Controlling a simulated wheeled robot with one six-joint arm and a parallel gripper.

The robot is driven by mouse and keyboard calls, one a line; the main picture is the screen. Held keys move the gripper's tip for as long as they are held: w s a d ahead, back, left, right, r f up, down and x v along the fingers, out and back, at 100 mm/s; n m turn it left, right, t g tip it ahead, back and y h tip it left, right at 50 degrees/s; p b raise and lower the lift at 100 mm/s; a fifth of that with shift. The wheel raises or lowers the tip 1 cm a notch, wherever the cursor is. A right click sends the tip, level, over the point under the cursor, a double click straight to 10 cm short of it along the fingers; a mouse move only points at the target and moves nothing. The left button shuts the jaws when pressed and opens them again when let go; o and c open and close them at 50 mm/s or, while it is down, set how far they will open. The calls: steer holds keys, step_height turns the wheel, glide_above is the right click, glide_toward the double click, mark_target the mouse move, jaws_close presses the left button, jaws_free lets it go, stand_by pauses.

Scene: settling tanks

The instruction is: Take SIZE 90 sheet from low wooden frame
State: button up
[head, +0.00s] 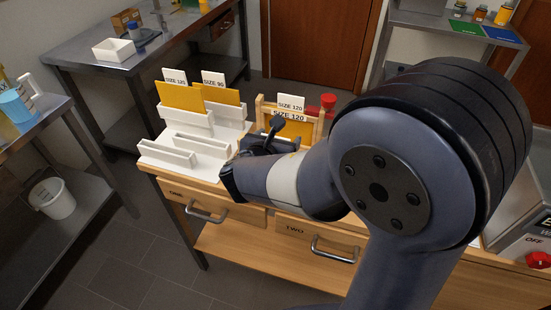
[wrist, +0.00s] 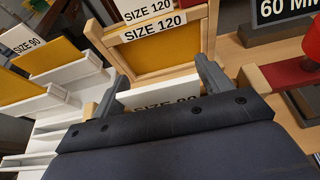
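My gripper (wrist: 165,68) is low in front of a wooden frame (wrist: 208,40) whose plate reads SIZE 120. Its two fingers stand wide apart. A white card (wrist: 160,94), its print partly hidden and looking like SIZE 90, shows between the fingers; I cannot tell whether they touch it. The low frame under it is hidden by my gripper. In the head view my gripper (head: 270,135) is in front of the SIZE 120 frame (head: 320,128). A yellow sheet (head: 222,95) tagged SIZE 90 (head: 213,79) stands in the white rack (head: 150,150) at left.
Another tagged yellow sheet (head: 180,96) stands in the rack. A red object (head: 328,103) is right of the tall frame; the wrist view shows a 60 MM sign (wrist: 280,20) behind. Drawers ONE (head: 215,207) and TWO (head: 320,245) are below. Side benches stand left and back.

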steer(key=c, duration=0.9)
steer(key=shift+r, duration=0.1)
steer(key=shift+c, duration=0.2)
